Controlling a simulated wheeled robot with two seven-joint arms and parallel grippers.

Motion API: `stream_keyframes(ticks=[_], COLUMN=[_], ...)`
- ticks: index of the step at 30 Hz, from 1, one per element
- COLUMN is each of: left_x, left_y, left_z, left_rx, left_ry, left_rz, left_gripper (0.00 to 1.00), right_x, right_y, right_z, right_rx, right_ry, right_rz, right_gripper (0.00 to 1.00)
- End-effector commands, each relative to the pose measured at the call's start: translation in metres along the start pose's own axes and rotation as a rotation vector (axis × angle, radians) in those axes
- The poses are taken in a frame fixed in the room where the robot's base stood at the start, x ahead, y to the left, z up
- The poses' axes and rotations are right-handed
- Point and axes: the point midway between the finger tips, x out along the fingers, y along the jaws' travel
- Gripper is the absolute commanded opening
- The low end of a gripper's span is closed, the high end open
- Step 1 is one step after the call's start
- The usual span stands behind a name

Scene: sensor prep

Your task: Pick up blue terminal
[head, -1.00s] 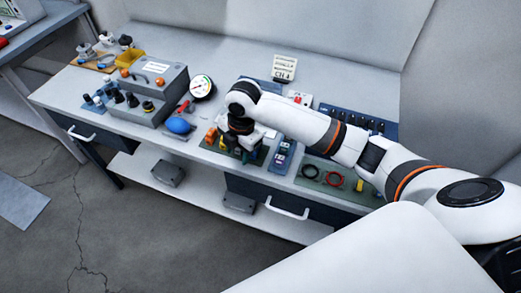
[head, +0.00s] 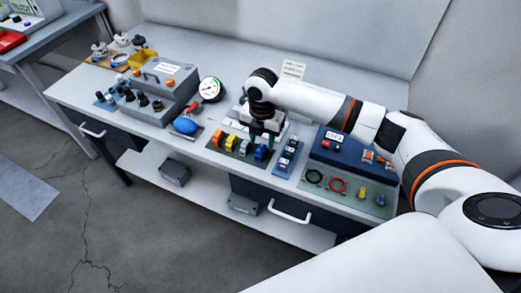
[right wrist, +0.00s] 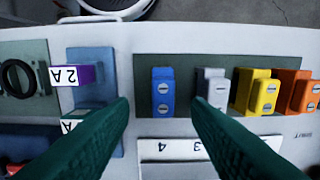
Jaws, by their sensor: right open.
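The blue terminal (head: 261,152) stands at the right end of a row of terminals on the dark green mat. In the right wrist view the blue terminal (right wrist: 162,92) lies between the two fingertips, with a grey terminal (right wrist: 212,88) beside it. My right gripper (right wrist: 160,104) has dark green fingers, spread open and empty, one on each side of the blue terminal. In the head view my right gripper (head: 264,136) is just behind and above it. I cannot tell how high the fingertips are. My left gripper is not in view.
Yellow (right wrist: 262,92) and orange (right wrist: 308,92) terminals stand beyond the grey one. A blue tray (right wrist: 88,58) with labelled parts is close on the other side. A blue bulb (head: 185,125) and a dial gauge (head: 211,89) are left of the row. The bench's front edge is near.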

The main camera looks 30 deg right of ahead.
Motion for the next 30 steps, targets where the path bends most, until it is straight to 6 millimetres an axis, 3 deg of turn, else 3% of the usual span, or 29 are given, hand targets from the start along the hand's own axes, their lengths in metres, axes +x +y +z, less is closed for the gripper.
stream_keyframes(ticks=[7, 16, 17, 24, 30], left_x=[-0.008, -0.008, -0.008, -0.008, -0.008], left_y=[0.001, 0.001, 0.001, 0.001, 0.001], left_z=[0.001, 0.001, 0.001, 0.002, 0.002], left_rx=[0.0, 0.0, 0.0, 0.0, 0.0], left_ry=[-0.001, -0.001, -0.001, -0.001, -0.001], left_rz=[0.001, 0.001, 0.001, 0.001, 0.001], left_gripper=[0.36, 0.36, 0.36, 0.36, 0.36], right_x=[0.036, 0.043, 0.043, 0.043, 0.042], right_y=[-0.002, -0.002, -0.002, -0.002, -0.002], right_z=[0.006, 0.005, 0.005, 0.005, 0.005], right_rx=[0.001, 0.0, 0.0, 0.0, 0.0], right_ry=[-0.002, 0.0, 0.0, 0.0, 0.0], right_rz=[0.003, 0.001, 0.001, 0.001, 0.0], right_gripper=[0.44, 0.44, 0.42, 0.03, 0.0])
